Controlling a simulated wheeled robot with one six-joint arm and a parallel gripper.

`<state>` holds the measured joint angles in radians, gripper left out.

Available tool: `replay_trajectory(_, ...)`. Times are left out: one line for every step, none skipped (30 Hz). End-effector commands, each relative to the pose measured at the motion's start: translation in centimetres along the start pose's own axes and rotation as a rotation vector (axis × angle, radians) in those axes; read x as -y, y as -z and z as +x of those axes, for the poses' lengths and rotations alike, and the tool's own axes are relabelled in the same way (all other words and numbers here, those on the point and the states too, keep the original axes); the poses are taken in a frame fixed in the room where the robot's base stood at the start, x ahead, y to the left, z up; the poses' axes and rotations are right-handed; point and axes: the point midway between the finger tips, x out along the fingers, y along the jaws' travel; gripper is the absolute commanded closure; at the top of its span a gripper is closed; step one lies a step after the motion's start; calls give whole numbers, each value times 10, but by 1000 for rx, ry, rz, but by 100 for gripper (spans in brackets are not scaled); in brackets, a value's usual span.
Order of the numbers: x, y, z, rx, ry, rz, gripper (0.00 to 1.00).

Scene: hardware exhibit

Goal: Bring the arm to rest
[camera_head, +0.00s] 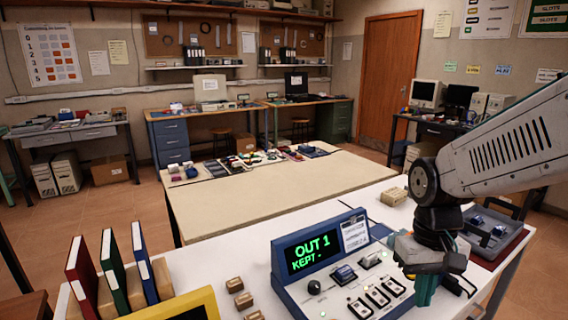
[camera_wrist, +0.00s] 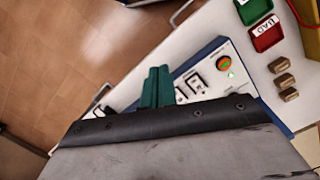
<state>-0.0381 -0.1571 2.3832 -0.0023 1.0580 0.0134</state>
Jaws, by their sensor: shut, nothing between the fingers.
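My gripper (camera_head: 427,290) hangs from my arm at the right of the head view, over the right end of a blue control console. Its green fingers are together with nothing between them; they also show in the wrist view (camera_wrist: 157,88). The console (camera_head: 288,267) stands on a white table and its screen reads "OUT 1 KEPT -" in green. I cannot tell whether the fingers touch the console.
Small tan blocks (camera_head: 235,285) lie left of the console, near upright binders (camera_head: 112,265). A tan block (camera_head: 394,196) sits behind it. A tray with dark parts (camera_head: 491,233) is right of my gripper. A cream table (camera_head: 260,200) stands beyond, mostly clear in front.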

Motion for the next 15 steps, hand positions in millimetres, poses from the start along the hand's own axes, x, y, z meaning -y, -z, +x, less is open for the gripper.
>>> replay_trajectory(-2,-18,-10,-15,0,2,100)
replay_trajectory(-2,-28,-15,-21,1,2,100)
replay_trajectory(-3,-42,-21,-30,1,3,100)
replay_trajectory(-4,-52,-24,-38,1,4,100)
replay_trajectory(-5,-61,-28,-46,1,5,100)
replay_trajectory(-5,-74,-32,-61,1,6,100)
replay_trajectory(-6,-82,-35,-72,2,7,100)
replay_trajectory(-6,-91,-38,-85,2,8,100)
replay_trajectory(-7,-101,-41,-101,2,10,100)
replay_trajectory(-8,-108,-43,-116,2,11,100)
replay_trajectory(-8,-114,-45,-131,2,13,100)
replay_trajectory(-8,-120,-47,-152,2,16,100)
replay_trajectory(-9,-124,-49,-167,1,18,100)
replay_trajectory(-9,-127,-51,-182,1,19,100)
replay_trajectory(-9,-131,-53,-202,1,22,100)
